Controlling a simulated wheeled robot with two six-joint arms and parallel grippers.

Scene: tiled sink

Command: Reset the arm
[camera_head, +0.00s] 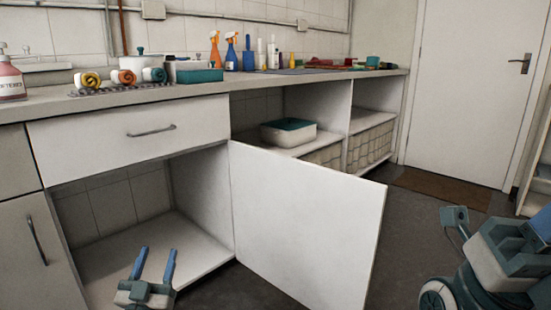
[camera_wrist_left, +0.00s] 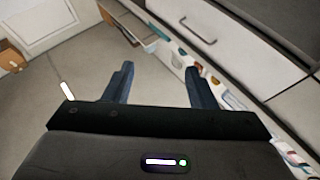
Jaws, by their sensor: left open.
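My left gripper (camera_head: 157,256) is in front of the open lower cabinet (camera_head: 205,240), low in the head view. Its two blue fingers stand apart and point up and away, with nothing between them. In the left wrist view my left gripper (camera_wrist_left: 160,72) is also open and empty, with grey floor between and beyond the fingers. The cabinet door (camera_head: 305,225) stands swung open to the right of the gripper, apart from it.
A closed drawer (camera_head: 130,135) is above the open cabinet. The counter (camera_head: 240,83) holds rolled cloths, spray bottles and a teal-rimmed tub. A lidded box (camera_head: 288,131) sits on a shelf. Grey floor (camera_wrist_left: 50,80) is clear.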

